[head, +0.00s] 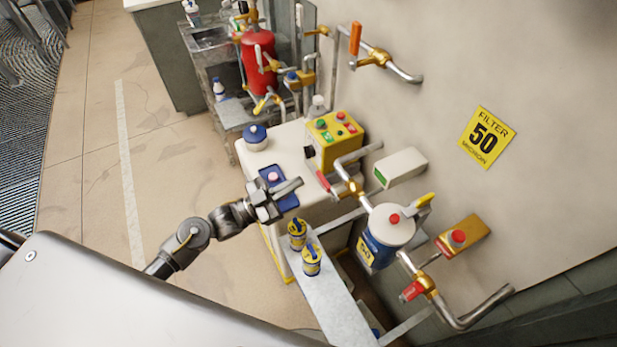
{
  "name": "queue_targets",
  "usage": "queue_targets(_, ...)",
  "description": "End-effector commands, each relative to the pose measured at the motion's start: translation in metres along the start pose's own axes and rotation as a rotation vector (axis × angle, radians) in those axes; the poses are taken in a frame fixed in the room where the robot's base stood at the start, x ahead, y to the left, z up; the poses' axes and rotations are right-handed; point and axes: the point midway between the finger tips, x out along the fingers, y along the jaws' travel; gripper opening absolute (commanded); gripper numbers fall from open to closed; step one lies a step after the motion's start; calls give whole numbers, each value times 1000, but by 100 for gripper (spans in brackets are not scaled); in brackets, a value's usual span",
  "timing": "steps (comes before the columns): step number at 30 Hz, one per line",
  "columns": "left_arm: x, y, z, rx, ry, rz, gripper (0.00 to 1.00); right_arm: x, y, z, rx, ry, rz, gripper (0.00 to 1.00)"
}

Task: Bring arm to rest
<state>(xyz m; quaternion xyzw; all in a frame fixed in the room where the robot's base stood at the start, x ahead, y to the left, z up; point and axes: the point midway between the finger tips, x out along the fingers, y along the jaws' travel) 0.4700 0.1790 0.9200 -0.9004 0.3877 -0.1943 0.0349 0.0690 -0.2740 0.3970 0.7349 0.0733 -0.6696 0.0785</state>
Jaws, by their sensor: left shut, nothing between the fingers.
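My left arm reaches in from the lower left. My left gripper (289,188) is shut and empty. In the picture it lies over a blue pad (272,173) with a pink button, on the white cabinet top (292,146). I cannot tell whether the fingers touch the pad. My right gripper is not in view.
A yellow control box (335,140) stands on the cabinet. Two yellow-and-blue cans (311,260) stand on a narrow grey shelf (340,300). Pipes with valves and a white filter canister (389,226) line the wall at right. The floor (160,150) at left is open.

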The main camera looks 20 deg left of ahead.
Motion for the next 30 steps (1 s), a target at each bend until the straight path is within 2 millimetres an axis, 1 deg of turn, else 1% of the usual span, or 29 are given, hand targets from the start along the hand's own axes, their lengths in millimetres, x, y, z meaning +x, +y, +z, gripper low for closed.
queue_targets(1,-11,2,4,-1,-3,0,0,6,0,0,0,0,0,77)
queue_targets(3,-20,2,2,-1,-2,1,0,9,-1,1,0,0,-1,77)
queue_targets(7,-32,3,1,0,-1,0,0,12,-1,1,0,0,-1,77)
queue_targets(12,-36,3,-1,0,0,1,0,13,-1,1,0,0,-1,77)
queue_targets(22,-36,4,0,0,-11,-5,0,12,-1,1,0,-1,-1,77)
queue_targets(26,-33,9,12,6,-111,-51,0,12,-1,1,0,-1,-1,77)
queue_targets(29,-33,14,28,9,-269,-123,0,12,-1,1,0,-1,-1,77)
queue_targets(30,-36,16,34,7,-348,-159,0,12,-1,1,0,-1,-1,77)
